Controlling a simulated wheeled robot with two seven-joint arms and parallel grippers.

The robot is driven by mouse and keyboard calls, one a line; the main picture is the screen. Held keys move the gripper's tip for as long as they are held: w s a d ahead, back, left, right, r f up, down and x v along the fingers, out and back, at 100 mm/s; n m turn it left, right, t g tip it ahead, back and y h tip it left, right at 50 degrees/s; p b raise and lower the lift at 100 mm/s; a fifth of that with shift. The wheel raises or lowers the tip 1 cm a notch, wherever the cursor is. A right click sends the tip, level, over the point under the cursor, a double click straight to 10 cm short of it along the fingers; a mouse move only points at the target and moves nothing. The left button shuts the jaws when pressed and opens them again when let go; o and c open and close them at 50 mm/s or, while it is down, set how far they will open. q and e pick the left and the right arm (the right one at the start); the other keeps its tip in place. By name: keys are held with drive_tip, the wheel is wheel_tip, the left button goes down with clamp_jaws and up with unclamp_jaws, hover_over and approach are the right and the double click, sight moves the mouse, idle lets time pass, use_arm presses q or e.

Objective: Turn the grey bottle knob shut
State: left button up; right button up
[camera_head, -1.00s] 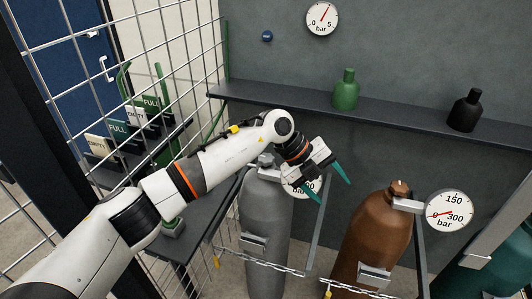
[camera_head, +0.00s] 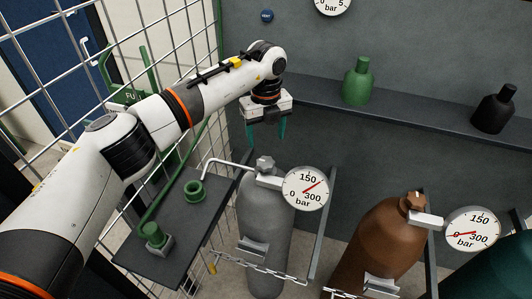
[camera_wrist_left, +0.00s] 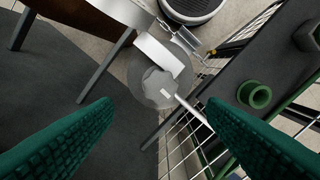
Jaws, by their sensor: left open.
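The grey bottle (camera_head: 264,222) stands upright on the floor, chained to its rack. Its grey knob (camera_head: 265,163) sits on top, beside a white valve block and a round pressure gauge (camera_head: 306,188) whose needle points to the upper right. My left gripper (camera_head: 267,133) is open and empty, pointing down above the knob and apart from it. In the left wrist view the knob (camera_wrist_left: 160,88) lies between and beyond the two green fingers. My right gripper is not in view.
A brown bottle (camera_head: 377,240) with its own gauge (camera_head: 473,229) stands to the right. A dark side table (camera_head: 180,225) with green parts is at left, beside the wire mesh. A shelf (camera_head: 420,118) holds a green and a black bottle.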

sight(265, 161)
use_arm(q)
wheel_tip(265, 161, down, 4)
drive_tip(key=shift+r+p, duration=0.15)
drive_tip(key=shift+p, duration=0.3)
wheel_tip(265, 161, down, 5)
drive_tip(key=shift+w+a+r+p, duration=0.1)
drive_tip(key=shift+p, duration=0.35)
drive_tip(key=shift+f, duration=0.35)
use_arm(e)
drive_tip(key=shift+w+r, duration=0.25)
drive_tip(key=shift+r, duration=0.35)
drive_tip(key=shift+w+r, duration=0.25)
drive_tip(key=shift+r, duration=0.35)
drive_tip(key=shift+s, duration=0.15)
